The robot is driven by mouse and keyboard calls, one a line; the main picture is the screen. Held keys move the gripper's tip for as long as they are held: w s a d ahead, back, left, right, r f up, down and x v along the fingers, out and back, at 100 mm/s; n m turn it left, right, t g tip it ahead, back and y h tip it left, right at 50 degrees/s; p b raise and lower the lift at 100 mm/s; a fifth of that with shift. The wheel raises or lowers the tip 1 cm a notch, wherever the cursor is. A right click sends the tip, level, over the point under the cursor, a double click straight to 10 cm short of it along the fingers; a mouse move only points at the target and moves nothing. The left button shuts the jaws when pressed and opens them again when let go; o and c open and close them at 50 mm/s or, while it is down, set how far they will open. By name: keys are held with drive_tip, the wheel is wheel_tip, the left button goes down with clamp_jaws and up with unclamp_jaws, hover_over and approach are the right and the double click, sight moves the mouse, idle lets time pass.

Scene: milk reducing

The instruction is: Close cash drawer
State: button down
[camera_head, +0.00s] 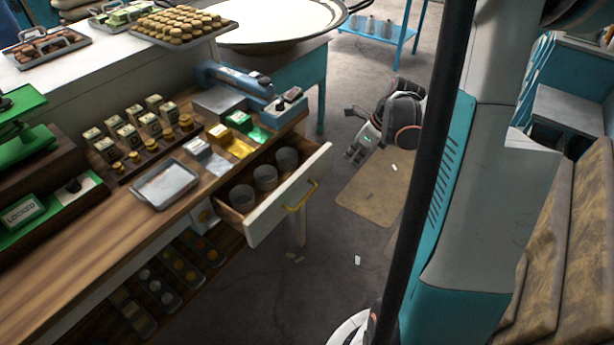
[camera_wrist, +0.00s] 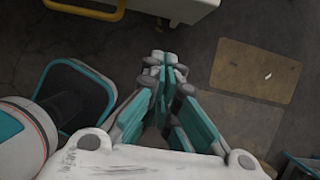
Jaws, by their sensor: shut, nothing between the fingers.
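The drawer (camera_head: 271,219) under the wooden counter is pulled out, its white front facing the aisle. A yellow handle (camera_head: 301,197) is on that front. Three grey round cups stand inside the drawer. In the wrist view, part of the drawer front (camera_wrist: 187,9) and the yellow handle (camera_wrist: 84,10) show at the top edge. My gripper (camera_head: 354,154) is to the right of the drawer, apart from it, over the floor. In the wrist view my gripper (camera_wrist: 160,60) has its fingers together with nothing between them.
The wooden counter (camera_head: 85,235) carries a metal tray (camera_head: 165,184), several small goods and a blue device (camera_head: 236,80). A tan mat (camera_head: 375,192) lies on the floor below my gripper. Brown sacks (camera_head: 565,240) stand at the right. Floor before the drawer is mostly clear.

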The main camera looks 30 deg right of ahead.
sight(296, 152)
drive_tip(key=w+a+f+b, duration=0.2)
drive_tip(key=w+f+b, duration=0.3)
drive_tip(key=f, duration=0.4)
drive_tip(key=shift+w+a+f, duration=0.2)
drive_tip(key=shift+w+a, duration=0.05)
drive_tip(key=shift+w, duration=0.55)
drive_tip(key=w+a, duration=0.1)
drive_tip(key=w, duration=0.3)
drive_tip(key=w+a, duration=0.2)
drive_tip(key=w, duration=0.2)
drive_tip(key=w+a, duration=0.2)
drive_tip(key=w, duration=0.3)
drive_tip(key=shift+w, duration=0.1)
drive_tip(key=shift+d, duration=0.1)
